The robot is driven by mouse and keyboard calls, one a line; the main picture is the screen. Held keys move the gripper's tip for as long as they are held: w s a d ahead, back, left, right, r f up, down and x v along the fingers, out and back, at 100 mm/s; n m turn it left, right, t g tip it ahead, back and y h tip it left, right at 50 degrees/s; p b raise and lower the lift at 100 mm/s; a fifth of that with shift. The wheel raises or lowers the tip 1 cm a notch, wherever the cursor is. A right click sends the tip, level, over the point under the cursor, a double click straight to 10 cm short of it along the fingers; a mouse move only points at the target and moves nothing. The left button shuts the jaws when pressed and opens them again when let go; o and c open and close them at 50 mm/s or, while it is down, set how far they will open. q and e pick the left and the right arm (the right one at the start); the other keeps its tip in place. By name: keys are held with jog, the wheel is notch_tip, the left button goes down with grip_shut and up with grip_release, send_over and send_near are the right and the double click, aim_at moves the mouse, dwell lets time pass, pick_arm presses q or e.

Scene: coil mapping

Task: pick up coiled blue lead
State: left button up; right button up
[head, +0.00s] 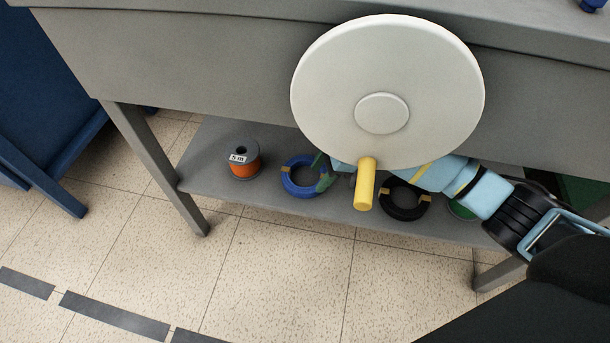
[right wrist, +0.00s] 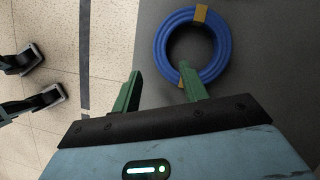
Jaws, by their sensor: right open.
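The coiled blue lead (head: 288,184) lies flat on the lower grey shelf (head: 215,143), between an orange spool and a black coil. It has tan tape bands and also shows in the right wrist view (right wrist: 161,45), at the top right. My right gripper (head: 322,172) reaches in from the right at the lead's right side; its green fingers show in the right wrist view (right wrist: 158,76) too. My left gripper is not in view.
An orange spool (head: 245,169) labelled "5 m" stands left on the shelf. A black coil (head: 403,213) and a partly hidden green one (head: 461,210) lie right. A large white disc (head: 330,75) with a yellow handle (head: 365,185) blocks part of the head view. The tabletop overhangs the shelf.

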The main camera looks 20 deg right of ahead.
aim_at(309, 189)
jog(key=shift+b+x, duration=1.25)
jog(key=shift+x, duration=1.85)
jog(key=shift+r, duration=0.1)
grip_shut()
